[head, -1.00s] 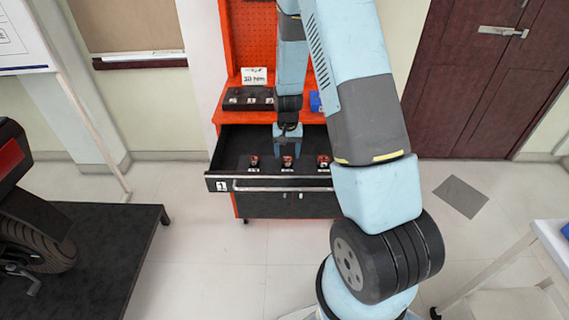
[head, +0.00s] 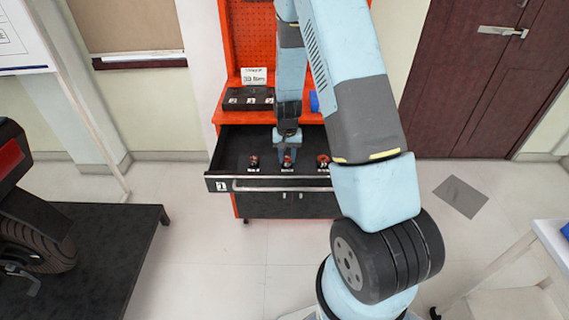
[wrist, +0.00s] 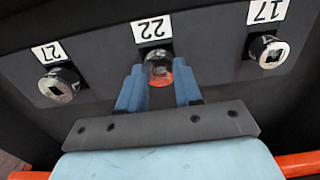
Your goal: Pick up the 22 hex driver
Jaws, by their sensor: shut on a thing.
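The 22 hex driver (wrist: 158,72) stands in its place in the open drawer, under the label "22" in the wrist view. In the head view it is the middle one of three drivers (head: 288,161). My gripper (wrist: 160,80) is shut on it, with a blue finger on each side. It also shows over the drawer in the head view (head: 287,157). The driver's lower end is hidden, so I cannot tell whether it is clear of its seat. The 27 driver (wrist: 58,86) is at the left and the 17 driver (wrist: 268,52) at the right in the wrist view.
The drawer front (head: 272,183) with its bar handle is pulled out from the orange cabinet (head: 228,108). A black case (head: 247,98) and a card stand on the shelf above. A black platform (head: 110,235) is at left. The floor before the drawer is clear.

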